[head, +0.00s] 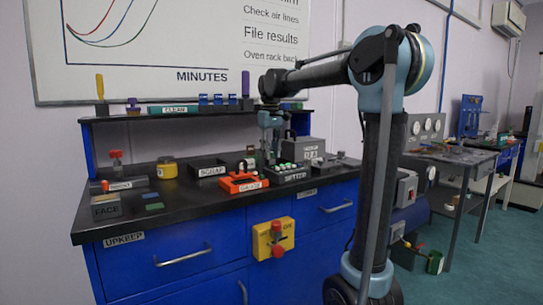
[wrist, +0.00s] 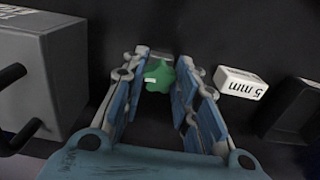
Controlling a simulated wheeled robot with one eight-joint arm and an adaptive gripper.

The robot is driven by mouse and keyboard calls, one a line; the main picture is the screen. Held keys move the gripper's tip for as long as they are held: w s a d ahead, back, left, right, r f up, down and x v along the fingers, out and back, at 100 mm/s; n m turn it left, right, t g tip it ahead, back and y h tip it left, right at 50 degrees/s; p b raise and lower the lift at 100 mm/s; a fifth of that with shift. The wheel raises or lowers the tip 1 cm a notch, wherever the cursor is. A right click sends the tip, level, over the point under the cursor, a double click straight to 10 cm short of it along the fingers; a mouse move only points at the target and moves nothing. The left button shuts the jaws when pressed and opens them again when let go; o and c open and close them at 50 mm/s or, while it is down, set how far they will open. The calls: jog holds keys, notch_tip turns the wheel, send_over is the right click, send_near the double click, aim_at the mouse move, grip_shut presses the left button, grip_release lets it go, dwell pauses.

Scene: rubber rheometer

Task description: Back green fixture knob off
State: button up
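The green fixture knob (wrist: 159,76) shows in the wrist view as a lobed green piece with a small white mark, between the ends of my fingers. My gripper (wrist: 162,72) points down at it, one blue-padded finger on each side. The fingers stand apart, and I cannot tell if the tips touch the knob. In the head view my gripper (head: 271,150) hangs low over the back of the black bench, and the knob cannot be picked out there.
In the wrist view a grey box (wrist: 40,75) with dark handles stands close left, and a white 5 mm block (wrist: 241,84) lies right. In the head view an orange gauge tray (head: 240,184) and a dark tray (head: 289,175) sit in front, below the back shelf (head: 180,116).

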jog(key=shift+c, duration=1.3)
jog(key=n, duration=0.4)
jog(key=shift+n, duration=0.3)
jog(key=n, duration=0.4)
jog(key=shift+n, duration=0.3)
